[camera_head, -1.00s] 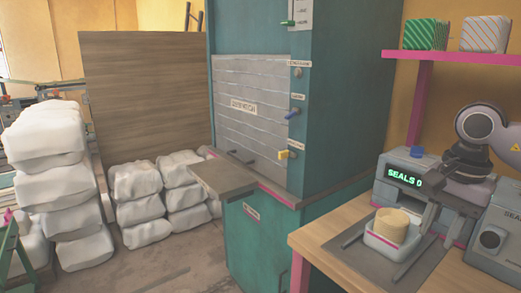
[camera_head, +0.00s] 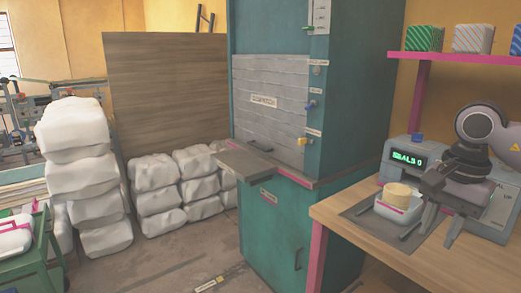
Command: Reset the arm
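My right gripper (camera_head: 441,219) hangs over the wooden bench at the lower right. Its two dark fingers point down with a gap between them, and I see nothing held there. It is just right of a small white tray (camera_head: 390,211) that holds a round tan stack (camera_head: 397,194). I cannot tell whether a finger touches the tray. My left gripper is out of view.
A dark mat (camera_head: 364,231) lies under the tray on the bench (camera_head: 345,213). A grey device (camera_head: 407,157) reading "SEALS 0" stands behind. A teal press cabinet (camera_head: 290,225) with a slatted shutter (camera_head: 270,100) stands mid-view. White bundles (camera_head: 84,175) and a green cart (camera_head: 40,240) are left.

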